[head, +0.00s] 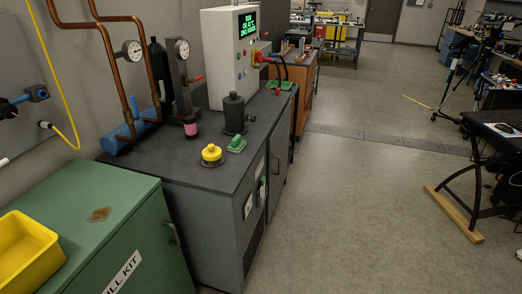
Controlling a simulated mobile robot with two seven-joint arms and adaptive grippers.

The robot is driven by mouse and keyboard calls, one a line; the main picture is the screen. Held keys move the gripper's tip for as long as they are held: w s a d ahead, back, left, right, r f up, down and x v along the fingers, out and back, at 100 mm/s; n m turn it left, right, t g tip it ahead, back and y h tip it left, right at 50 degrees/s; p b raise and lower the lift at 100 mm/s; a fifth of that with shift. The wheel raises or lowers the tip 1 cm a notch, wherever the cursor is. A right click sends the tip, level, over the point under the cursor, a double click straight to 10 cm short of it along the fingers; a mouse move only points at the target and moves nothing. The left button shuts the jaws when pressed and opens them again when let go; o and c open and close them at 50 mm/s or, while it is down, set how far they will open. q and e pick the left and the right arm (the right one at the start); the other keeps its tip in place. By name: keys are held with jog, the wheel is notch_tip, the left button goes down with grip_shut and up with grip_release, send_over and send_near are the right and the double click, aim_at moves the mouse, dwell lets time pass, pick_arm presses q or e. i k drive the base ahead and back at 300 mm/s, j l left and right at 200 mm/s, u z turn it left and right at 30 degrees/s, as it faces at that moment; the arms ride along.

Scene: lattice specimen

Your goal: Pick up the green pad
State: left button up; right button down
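A small green pad (237,144) lies on the dark top of the grey bench (200,174), close to its right edge. It sits just in front of a dark cylindrical vessel (234,113) and to the right of and behind a yellow round-topped item (211,154). A second flat green piece (286,86) lies farther back on the bench, beside the control box; I cannot tell whether it is a pad or a tray. Neither of my grippers is in view.
A control box (230,60) with a lit display, gauges and copper pipes (107,60) crowd the bench's back. A green cabinet (105,220) with a yellow bin (25,255) stands at front left. Open floor (350,200) lies right of the bench; a black-framed desk (495,130) stands far right.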

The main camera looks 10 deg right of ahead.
aim_at(237, 145)
jog(key=i+l, duration=0.35)
jog(key=i+l+z, duration=0.1)
jog(key=i+l, duration=0.2)
jog(key=i, duration=0.2)
